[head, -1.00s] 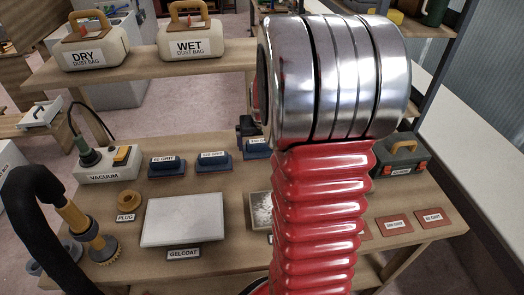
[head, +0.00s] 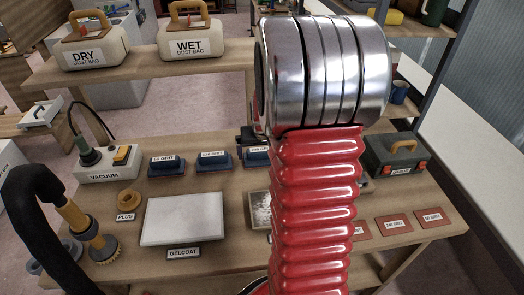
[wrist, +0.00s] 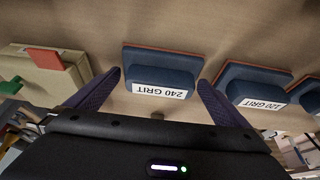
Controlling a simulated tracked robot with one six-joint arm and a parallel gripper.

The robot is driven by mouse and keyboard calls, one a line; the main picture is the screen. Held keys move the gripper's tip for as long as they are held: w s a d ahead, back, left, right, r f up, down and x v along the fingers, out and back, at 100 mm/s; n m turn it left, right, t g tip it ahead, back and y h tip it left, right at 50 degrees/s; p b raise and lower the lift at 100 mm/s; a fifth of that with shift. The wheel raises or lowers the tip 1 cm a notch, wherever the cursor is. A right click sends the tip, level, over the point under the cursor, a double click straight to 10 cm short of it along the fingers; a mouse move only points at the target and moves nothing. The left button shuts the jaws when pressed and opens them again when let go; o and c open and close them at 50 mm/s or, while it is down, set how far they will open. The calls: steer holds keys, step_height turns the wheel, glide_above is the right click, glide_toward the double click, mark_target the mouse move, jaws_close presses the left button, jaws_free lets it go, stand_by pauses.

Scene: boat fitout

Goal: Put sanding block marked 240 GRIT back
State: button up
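The sanding block marked 240 GRIT (wrist: 163,66) is blue with a reddish sole. It rests on the table and appears upside down in the wrist view. In the head view the block (head: 257,156) is partly hidden behind my arm. My gripper (wrist: 159,80) has its dark fingers spread, with the block's face between and just beyond the tips. I cannot tell whether they touch it. In the head view only a dark part of my gripper shows beside the block. Three reddish labelled rectangles lie at the table's right front, including one (head: 394,224) and another (head: 431,217).
The 120 GRIT block (wrist: 255,88) is close beside it; another labelled block (head: 167,166) stands further left. A grey-green toolbox (head: 397,156) with red latches is at the right. A white GELCOAT panel (head: 182,219) and a metallic plate (head: 259,210) lie in front.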

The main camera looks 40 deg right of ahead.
steer(key=shift+r, duration=0.1)
steer(key=v, duration=1.2)
steer(key=shift+a, duration=0.1)
stand_by(0.8)
steer(key=s+a+r+n+t, duration=0.1)
steer(key=s+a+r+n, duration=0.15)
steer(key=a, duration=0.55)
steer(key=s+a+r+n, duration=0.1)
steer(key=a+r, duration=0.2)
steer(key=a, duration=0.5)
steer(key=s+a+n+t+y, duration=0.1)
steer(key=s+a+n+y, duration=0.1)
steer(key=s+a, duration=0.7)
steer(key=a+n, duration=0.1)
steer(key=a, duration=0.2)
steer(key=shift+a+r, duration=0.3)
steer(key=shift+r, duration=0.05)
